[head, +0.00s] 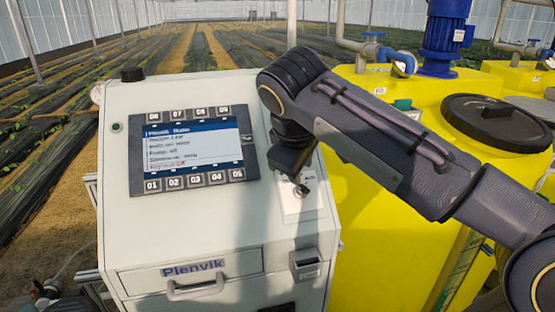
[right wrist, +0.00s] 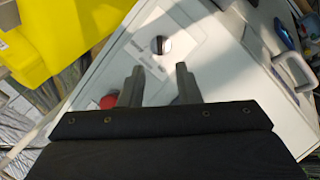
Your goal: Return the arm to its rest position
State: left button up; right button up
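My right arm reaches in from the right in the head view, and its dark gripper (head: 293,176) points down over the right side of the white control cabinet (head: 210,225). In the right wrist view the two fingers of the right gripper (right wrist: 159,84) stand apart with nothing between them. A small round metal knob or switch (right wrist: 160,45) on a pale plate lies beyond the fingertips; the knob also shows in the head view (head: 301,190), just below the gripper. I cannot tell the exact gap between fingers and panel. My left gripper is not in view.
The cabinet has a lit screen (head: 193,148) with numbered keys and a drawer handle (head: 195,290). A red round part (right wrist: 108,101) shows beside one finger. A yellow tank (head: 385,250) with a black lid (head: 497,122) and a blue pump (head: 445,30) stands right.

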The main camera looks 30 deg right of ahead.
jog(key=s+a+f+m+y, duration=0.3)
jog(key=s+f, duration=0.4)
jog(key=f, duration=0.4)
jog(key=s+a+f+m+t+y, duration=0.1)
jog(key=s+a+f+m+y, duration=0.2)
jog(key=s+a+f+y, duration=0.2)
jog(key=s+a+f, duration=0.3)
jog(key=f, duration=0.3)
jog(key=shift+s+f, duration=0.25)
jog(key=shift+f, duration=0.15)
